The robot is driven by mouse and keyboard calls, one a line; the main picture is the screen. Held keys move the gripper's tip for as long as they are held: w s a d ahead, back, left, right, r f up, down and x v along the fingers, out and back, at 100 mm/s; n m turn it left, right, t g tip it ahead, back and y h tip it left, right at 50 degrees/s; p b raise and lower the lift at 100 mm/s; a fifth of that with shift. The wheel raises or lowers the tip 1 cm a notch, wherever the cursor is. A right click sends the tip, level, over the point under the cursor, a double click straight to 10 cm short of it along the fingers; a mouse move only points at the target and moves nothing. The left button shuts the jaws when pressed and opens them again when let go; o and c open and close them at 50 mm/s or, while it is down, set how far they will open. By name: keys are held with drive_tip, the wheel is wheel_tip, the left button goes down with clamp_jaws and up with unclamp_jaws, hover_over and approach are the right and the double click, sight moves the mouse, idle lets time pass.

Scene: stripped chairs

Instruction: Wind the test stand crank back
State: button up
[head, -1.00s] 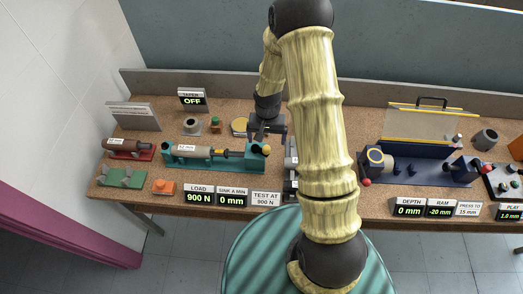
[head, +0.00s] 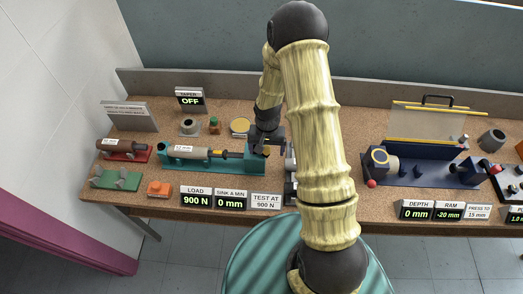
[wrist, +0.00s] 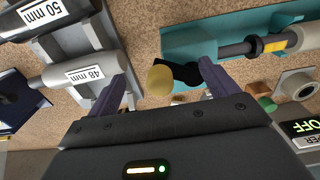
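The teal test stand (head: 215,166) lies left of my arm in the head view, with a pale cylinder along it; its signs read load 900 N and sink 0 mm. Its crank is at the right end, largely hidden there by my gripper (head: 262,140). In the wrist view the stand (wrist: 188,35) shows at the upper right. A dark crank arm (wrist: 186,76) and a round yellow knob (wrist: 160,80) show at its end. My gripper (wrist: 163,66) is open, with the knob between its fingers and gaps visible on both sides. Contact is not visible.
A grey fixture with a cylinder marked 48 mm (wrist: 90,68) stands close beside my left finger in the wrist view. A blue press (head: 425,168) is to the right of my arm. A yellow-topped tin (head: 240,126) and a cup (head: 189,126) stand behind the stand.

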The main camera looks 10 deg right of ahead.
drive_tip(key=c, duration=1.7)
drive_tip(key=n, duration=0.1)
drive_tip(key=w+n, duration=0.1)
drive_tip(key=shift+d+r+n+p, duration=0.1)
drive_tip(key=shift+d+n+p, duration=0.25)
drive_tip(key=shift+d+n, duration=0.05)
drive_tip(key=shift+w+d+n, duration=0.2)
drive_tip(key=shift+w+n, duration=0.15)
drive_tip(key=shift+n, duration=0.65)
drive_tip(key=w+n, duration=0.1)
drive_tip(key=n, duration=0.1)
drive_tip(key=w+n+p, duration=0.1)
drive_tip(key=n, duration=0.1)
drive_tip(key=shift+d+n+p, duration=0.2)
drive_tip(key=shift+n+p, duration=0.1)
drive_tip(key=shift+n, duration=0.1)
